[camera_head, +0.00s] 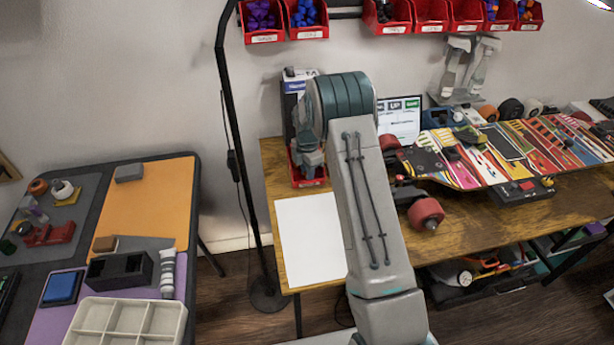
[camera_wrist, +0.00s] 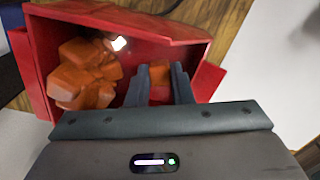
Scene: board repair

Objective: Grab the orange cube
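In the wrist view, a red bin (camera_wrist: 40,70) holds a pile of orange cubes (camera_wrist: 85,75) on its left side. One orange cube (camera_wrist: 159,75) is apart from the pile, between the two dark fingers of my gripper (camera_wrist: 160,82). It fills the gap, and the fingers look shut on it, inside the bin's walls. The fingers hide its sides. In the head view, my gripper (camera_head: 309,160) points down into the red bin (camera_head: 312,182) at the back left of the wooden table. The cubes are hidden there.
A white sheet (camera_head: 308,240) lies in front of the bin. A blue-and-white box (camera_head: 297,82) stands behind my wrist. A black lamp pole (camera_head: 237,110) stands left of the wooden table (camera_head: 280,195).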

